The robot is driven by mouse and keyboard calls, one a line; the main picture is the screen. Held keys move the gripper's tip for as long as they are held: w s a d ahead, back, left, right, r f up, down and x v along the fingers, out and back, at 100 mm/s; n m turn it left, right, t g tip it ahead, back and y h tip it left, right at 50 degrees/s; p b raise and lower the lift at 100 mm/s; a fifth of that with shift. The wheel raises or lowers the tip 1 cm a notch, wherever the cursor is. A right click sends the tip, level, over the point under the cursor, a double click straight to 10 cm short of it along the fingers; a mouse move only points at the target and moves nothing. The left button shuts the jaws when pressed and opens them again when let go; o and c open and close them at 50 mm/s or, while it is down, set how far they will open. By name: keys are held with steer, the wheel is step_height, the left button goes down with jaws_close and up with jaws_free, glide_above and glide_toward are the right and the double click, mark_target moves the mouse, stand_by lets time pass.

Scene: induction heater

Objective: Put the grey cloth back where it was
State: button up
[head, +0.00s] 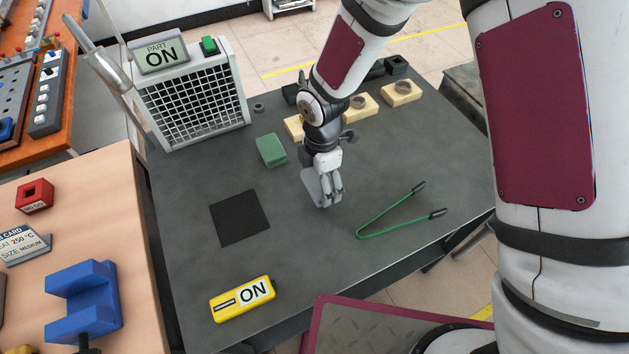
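The grey cloth (309,184) is a small flat grey piece at my gripper (331,199), near the middle of the dark table. My gripper points down with its fingers close together, and the cloth sits tilted between and beside them. The fingers cover part of the cloth, and whether its lower edge touches the table cannot be told. A flat black square (240,217) lies on the table to the left of the gripper. A green block-like piece (271,150) lies behind and to the left.
Green tongs (392,211) lie right of the gripper. A yellow "ON" device (242,298) is at the front left. A grilled heater box (192,100) stands at the back left. Pale blocks (401,93) with rings sit at the back. The table's front middle is clear.

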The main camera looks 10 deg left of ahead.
mark_target(315, 182)
steer(key=shift+w+a+f, duration=0.1)
steer(key=shift+w+a, duration=0.4)
steer(key=shift+w+a+f+p, duration=0.15)
steer(key=shift+f+p, duration=0.15)
steer(key=shift+f, duration=0.6)
steer(key=shift+w+a+f+p, duration=0.15)
steer(key=shift+f+p, duration=0.1)
steer(key=shift+f, duration=0.6)
steer(key=shift+f, duration=0.1)
steer(key=o, duration=1)
steer(key=shift+o, duration=0.2)
step_height(315, 182, up, 12)
steer(key=shift+r+b, duration=0.1)
steer(key=shift+b, duration=0.95)
